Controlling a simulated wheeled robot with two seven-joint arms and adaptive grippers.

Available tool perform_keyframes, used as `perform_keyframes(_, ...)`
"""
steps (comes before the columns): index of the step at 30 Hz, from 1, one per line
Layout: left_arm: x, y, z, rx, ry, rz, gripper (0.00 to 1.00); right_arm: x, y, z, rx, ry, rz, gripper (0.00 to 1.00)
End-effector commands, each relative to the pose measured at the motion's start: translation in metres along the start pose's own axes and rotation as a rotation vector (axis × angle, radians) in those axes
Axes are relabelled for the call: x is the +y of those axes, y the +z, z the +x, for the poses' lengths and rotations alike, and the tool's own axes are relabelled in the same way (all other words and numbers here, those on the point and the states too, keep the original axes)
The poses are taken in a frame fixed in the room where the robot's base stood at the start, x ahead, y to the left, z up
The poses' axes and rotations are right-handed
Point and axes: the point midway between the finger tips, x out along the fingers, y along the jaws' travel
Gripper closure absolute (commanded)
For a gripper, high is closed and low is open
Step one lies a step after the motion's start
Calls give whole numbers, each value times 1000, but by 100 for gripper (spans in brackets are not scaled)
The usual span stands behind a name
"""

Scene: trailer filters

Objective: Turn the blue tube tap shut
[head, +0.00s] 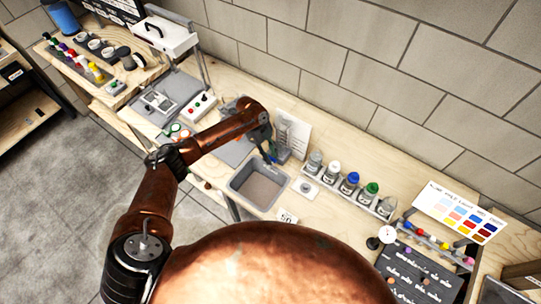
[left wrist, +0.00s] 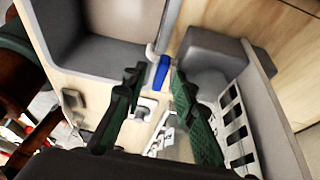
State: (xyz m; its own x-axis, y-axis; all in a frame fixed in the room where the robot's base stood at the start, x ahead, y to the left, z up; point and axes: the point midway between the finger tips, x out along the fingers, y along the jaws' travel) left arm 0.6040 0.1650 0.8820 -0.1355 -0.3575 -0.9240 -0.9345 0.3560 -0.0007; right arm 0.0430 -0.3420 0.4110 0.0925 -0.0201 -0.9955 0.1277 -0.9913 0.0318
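The blue tube tap (left wrist: 162,72) shows in the left wrist view as a short blue lever by a pale tube, between the grey basin and a grey block. My left gripper (left wrist: 157,80) is open, its two dark green fingers on either side of the blue lever. I cannot tell whether either finger touches it. In the head view my left gripper (head: 266,146) is above the bench beside the basin, and it largely hides the tap there. My right gripper is in neither view.
The grey basin (head: 235,184) is set in the wooden bench. A rack of several capped bottles (head: 349,184) stands to its right. A white card (head: 294,128) stands behind the gripper. A grey block (left wrist: 215,50) is close to the right finger.

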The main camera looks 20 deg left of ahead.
Motion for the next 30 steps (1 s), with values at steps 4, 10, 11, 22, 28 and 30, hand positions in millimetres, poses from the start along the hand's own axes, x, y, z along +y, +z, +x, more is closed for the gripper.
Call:
perform_keyframes(4,0,0,1,0,0,-1,74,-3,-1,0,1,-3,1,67)
perform_keyframes(10,1,0,1,0,0,-3,74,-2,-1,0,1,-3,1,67)
perform_keyframes(11,1,0,1,0,-1,-6,74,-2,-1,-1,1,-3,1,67)
perform_keyframes(22,4,-1,-4,-1,-87,-223,74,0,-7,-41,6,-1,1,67)
perform_keyframes(28,5,-2,-3,-1,-156,-389,74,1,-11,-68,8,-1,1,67)
perform_keyframes(30,6,-2,-3,-2,-178,-447,74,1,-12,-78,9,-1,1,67)
